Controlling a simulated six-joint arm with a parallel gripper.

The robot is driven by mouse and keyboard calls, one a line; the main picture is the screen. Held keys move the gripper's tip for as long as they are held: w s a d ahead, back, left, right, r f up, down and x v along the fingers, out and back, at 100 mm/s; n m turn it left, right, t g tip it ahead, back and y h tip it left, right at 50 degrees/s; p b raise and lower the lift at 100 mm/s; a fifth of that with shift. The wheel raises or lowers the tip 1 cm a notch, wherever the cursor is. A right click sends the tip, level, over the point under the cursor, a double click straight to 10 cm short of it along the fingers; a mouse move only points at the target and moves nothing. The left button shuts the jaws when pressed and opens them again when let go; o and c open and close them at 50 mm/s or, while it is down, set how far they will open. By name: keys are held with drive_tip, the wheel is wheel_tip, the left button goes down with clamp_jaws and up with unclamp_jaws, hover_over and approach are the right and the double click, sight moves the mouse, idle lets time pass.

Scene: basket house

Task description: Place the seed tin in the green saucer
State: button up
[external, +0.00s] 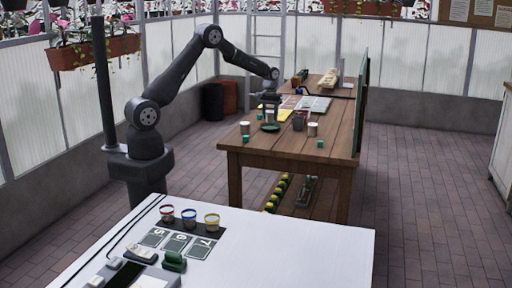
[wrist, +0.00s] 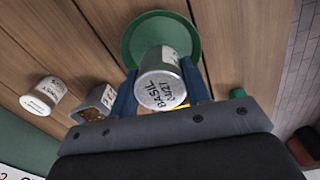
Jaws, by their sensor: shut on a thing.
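The seed tin (wrist: 163,92) is a pale metal can with "BASIL" and a year lettered on its end. My gripper (wrist: 161,80) is shut on it, with a blue finger on either side. The green saucer (wrist: 133,42) is a round dish beyond the tin in the wrist view, and the tin covers part of it. In the external view, my gripper (external: 270,104) is above the green saucer (external: 270,128) on the wooden table. The tin is too small there to make out clearly. I cannot tell whether it touches the saucer.
On the wooden table (external: 285,142), a white tin (external: 313,129) and a grey pot (external: 298,122) stand right of the saucer. Small green blocks (external: 320,143) lie near the front edge. A dark upright panel borders the table's right side.

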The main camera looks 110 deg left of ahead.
sight(270, 120)
drive_tip(key=shift+f, duration=1.6)
drive_tip(key=shift+f, duration=0.2)
drive_tip(key=o, duration=1)
drive_tip(key=shift+r, duration=0.1)
wheel_tip(270, 120, up, 12)
drive_tip(key=shift+s+r, duration=0.1)
